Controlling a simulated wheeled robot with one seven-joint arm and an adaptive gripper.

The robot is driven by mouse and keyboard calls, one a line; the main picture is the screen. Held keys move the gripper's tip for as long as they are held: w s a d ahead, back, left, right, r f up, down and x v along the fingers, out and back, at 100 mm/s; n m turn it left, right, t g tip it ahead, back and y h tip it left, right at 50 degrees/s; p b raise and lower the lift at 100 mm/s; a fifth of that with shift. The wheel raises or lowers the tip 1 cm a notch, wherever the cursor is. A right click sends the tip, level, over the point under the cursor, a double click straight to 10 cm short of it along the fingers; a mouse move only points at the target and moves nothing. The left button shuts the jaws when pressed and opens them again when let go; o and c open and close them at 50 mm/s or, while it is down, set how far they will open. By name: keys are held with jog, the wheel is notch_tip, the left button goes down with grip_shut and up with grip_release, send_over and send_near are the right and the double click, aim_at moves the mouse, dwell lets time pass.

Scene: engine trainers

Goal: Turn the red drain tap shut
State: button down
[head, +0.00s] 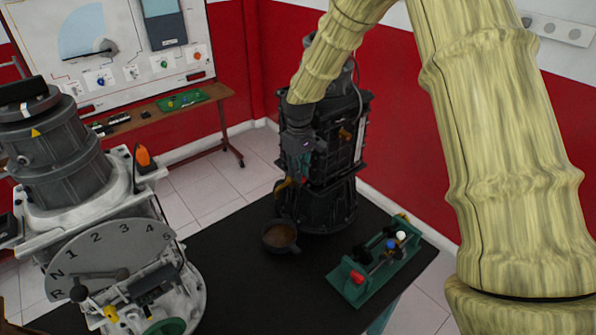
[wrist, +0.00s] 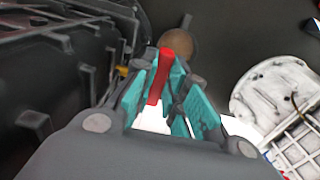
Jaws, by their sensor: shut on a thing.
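The red drain tap (wrist: 162,72) shows in the wrist view as a red bar between the teal finger pads. My gripper (wrist: 170,82) is shut on it. In the head view my gripper (head: 299,168) reaches down to the near side of the black engine (head: 335,190). Only a small red spot of the tap (head: 300,178) shows there. The tap's joint with the engine is hidden by the fingers.
A dark pan (head: 280,248) with brown contents stands on the black bench top below the engine. A green rack (head: 352,290) with coloured knobs lies to the right. A grey gearbox trainer (head: 65,165) fills the left. Bare bench lies between.

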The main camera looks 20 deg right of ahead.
dwell(0.3)
jog(key=c, duration=1.4)
grip_release()
jog(key=shift+c, duration=0.2)
notch_tip(320, 180, up, 12)
